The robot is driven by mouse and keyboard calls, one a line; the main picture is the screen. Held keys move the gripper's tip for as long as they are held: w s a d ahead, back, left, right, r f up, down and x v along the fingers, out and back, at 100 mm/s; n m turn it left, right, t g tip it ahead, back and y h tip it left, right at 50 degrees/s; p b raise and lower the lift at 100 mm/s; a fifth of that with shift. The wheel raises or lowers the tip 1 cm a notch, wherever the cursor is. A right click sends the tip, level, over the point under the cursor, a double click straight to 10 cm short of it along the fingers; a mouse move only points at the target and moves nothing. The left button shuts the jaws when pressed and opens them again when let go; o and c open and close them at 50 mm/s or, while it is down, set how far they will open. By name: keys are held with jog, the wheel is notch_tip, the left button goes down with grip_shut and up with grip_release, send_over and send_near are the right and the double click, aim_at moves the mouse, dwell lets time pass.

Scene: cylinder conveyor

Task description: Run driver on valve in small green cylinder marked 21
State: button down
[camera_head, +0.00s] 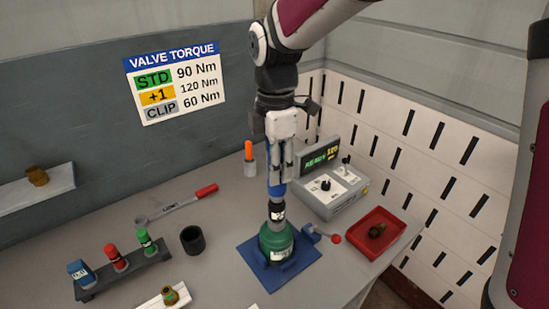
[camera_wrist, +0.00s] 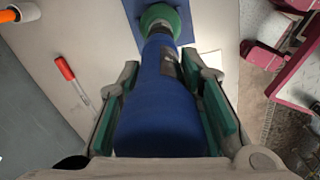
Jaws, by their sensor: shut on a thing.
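My gripper (camera_head: 277,176) is shut on the blue driver (camera_head: 277,189), which stands upright. In the wrist view the driver (camera_wrist: 158,100) lies between the green-padded fingers of my gripper (camera_wrist: 165,115). The driver's dark lower end (camera_head: 277,211) meets the top of the small green cylinder (camera_head: 278,243); the valve is hidden under it. The cylinder stands in a blue clamp fixture (camera_head: 256,261) and also shows in the wrist view (camera_wrist: 181,24). Its label is too small to read.
A control box (camera_head: 340,202) with a lit READY display stands behind right. A red tray (camera_head: 396,232) holds a brass valve. A VALVE TORQUE sign (camera_head: 174,82) hangs behind.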

jog(key=shift+f+p, duration=0.65)
jog(key=shift+p, duration=0.2)
dwell(3.6)
jog(key=shift+r, duration=0.1)
jog(key=shift+r+p, duration=0.55)
jog(key=shift+r, duration=2.45)
